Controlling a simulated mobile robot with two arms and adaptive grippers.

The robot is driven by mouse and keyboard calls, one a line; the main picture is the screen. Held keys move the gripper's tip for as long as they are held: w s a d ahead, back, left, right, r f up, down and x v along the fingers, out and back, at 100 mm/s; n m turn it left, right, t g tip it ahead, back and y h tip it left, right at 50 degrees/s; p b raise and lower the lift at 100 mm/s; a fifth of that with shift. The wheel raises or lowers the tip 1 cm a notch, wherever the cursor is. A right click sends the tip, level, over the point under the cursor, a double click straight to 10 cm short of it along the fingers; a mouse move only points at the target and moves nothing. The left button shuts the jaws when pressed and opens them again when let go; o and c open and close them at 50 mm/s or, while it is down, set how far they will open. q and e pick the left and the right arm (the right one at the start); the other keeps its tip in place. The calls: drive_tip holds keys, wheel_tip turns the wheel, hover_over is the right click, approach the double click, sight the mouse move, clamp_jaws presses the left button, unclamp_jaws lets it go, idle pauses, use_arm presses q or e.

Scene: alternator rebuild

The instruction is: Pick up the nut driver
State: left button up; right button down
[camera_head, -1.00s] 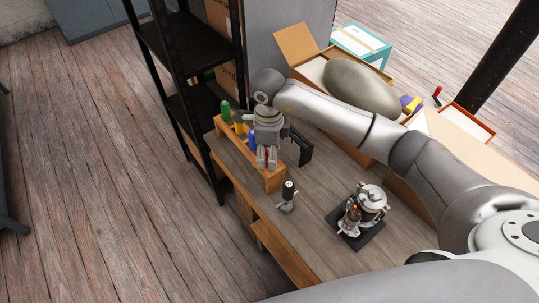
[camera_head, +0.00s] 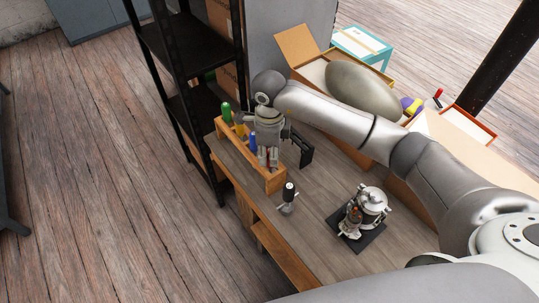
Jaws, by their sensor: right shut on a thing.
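My right gripper (camera_head: 267,161) points down over the right end of the wooden tool rack (camera_head: 274,180). Its fingers are shut on a red-handled tool, which I take to be the nut driver (camera_head: 267,153). The fingers hide most of it, and I cannot tell whether its lower end is still in the rack. A green-handled tool (camera_head: 227,113) and a blue-handled tool (camera_head: 253,141) stand in the rack to the left. A yellow handle (camera_head: 240,130) shows between them. My left gripper is out of view.
A small black-topped device (camera_head: 288,194) stands in front of the rack on the workbench (camera_head: 318,225). The alternator (camera_head: 370,201) sits on a dark mat to the right. A black holder (camera_head: 303,149) stands beside the gripper. A black shelf (camera_head: 188,100) rises behind the bench's left end.

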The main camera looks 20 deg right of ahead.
wheel_tip(320, 180, up, 18)
drive_tip(key=b, duration=0.4)
drive_tip(key=shift+f, duration=0.15)
